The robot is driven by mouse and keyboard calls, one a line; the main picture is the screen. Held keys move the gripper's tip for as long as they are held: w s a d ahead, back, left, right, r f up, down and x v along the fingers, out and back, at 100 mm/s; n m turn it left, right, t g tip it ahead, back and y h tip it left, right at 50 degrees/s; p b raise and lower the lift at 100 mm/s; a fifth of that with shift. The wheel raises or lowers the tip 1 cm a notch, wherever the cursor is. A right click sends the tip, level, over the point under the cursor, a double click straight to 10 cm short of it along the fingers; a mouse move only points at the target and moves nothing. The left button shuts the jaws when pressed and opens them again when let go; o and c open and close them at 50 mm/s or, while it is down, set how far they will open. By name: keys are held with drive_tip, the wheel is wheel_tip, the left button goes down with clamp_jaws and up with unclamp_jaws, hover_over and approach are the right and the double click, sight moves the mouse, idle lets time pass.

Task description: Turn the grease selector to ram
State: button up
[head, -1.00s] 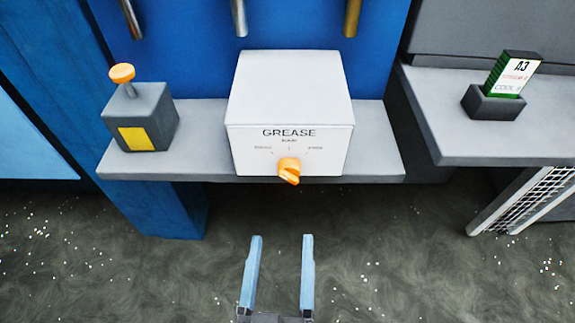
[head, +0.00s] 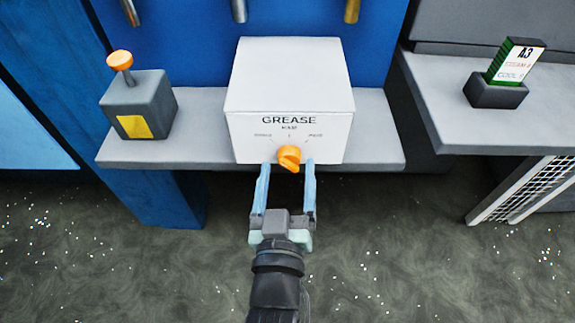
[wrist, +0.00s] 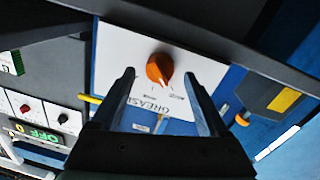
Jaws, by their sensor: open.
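The grease selector is an orange knob (head: 289,158) low on the front face of a white box marked GREASE (head: 290,85). Small position labels are printed above the knob, too small to read surely. In the wrist view the knob (wrist: 159,69) shows with its pointed end toward the printed labels, slightly to the right. My gripper (head: 288,168) is open, with its two blue fingers just in front of the box, one on each side of the knob. In the wrist view the fingers (wrist: 160,75) are apart and the knob appears between them. I cannot tell whether either finger touches it.
The box stands on a grey shelf (head: 380,130). A grey block with an orange button and yellow label (head: 140,105) stands at the left. A card in a dark holder (head: 497,92) sits on the right ledge. Metal rods hang above the box.

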drive_tip(key=shift+w, duration=0.7)
clamp_jaws()
